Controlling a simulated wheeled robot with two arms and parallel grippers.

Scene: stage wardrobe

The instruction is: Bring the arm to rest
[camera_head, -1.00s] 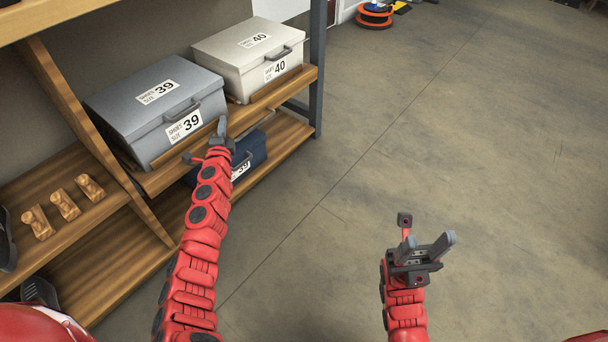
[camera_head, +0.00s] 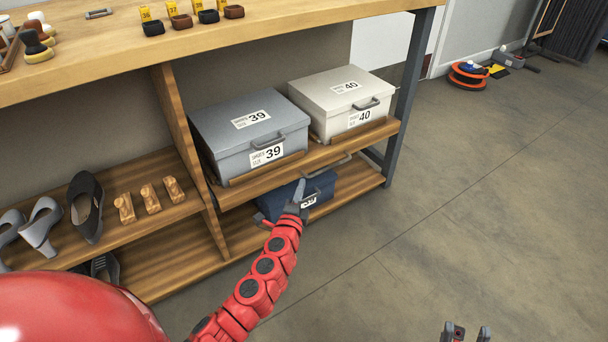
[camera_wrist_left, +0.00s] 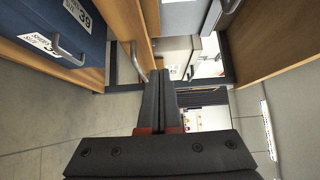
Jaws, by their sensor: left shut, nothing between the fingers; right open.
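My left arm reaches across the head view toward the shelf unit. Its gripper (camera_head: 298,194) is shut and empty, in front of the blue box on the lower shelf, partly covering it. Whether it touches the box cannot be told from the head view. In the left wrist view the two fingers (camera_wrist_left: 160,80) lie closed together, with the blue box (camera_wrist_left: 55,32) at upper left, apart from the fingers. My right gripper (camera_head: 467,332) is open and empty over the floor at the bottom edge of the head view, mostly cut off.
A grey box marked 39 (camera_head: 235,128) and a white box marked 40 (camera_head: 325,100) stand on the middle shelf (camera_head: 240,190). Shoes (camera_head: 86,205) and small wooden pieces (camera_head: 150,198) sit on the left shelf.

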